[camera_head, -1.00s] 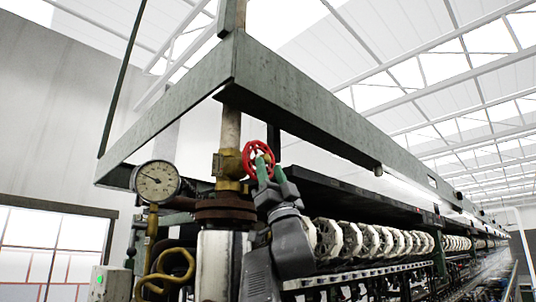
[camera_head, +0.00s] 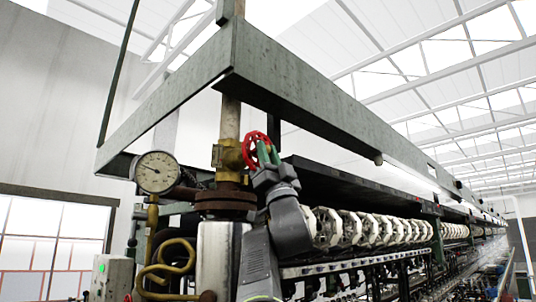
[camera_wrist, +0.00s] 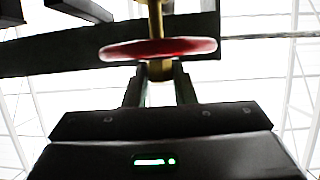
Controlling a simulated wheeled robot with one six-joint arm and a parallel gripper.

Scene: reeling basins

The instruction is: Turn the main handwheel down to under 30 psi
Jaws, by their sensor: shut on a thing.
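The red handwheel (camera_head: 249,143) sits on a brass valve (camera_head: 229,155) on the vertical pipe in the head view. My gripper (camera_head: 265,154) is at the wheel's right side, its green fingers shut on the rim. In the wrist view the wheel (camera_wrist: 130,50) is edge-on, with my gripper (camera_wrist: 160,75) right below it and its fingers reaching up to the rim. The fingertips' exact contact is hidden there. The round pressure gauge (camera_head: 156,172) is left of the valve; its needle points to the upper left, and its numbers are too small to read.
A rusty flange (camera_head: 225,199) and pale cylinder (camera_head: 214,245) stand below the valve. A green-grey beam frame (camera_head: 300,105) runs overhead. A row of white reels (camera_head: 370,228) extends right, behind my arm. Curved brass pipes (camera_head: 177,255) are at lower left.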

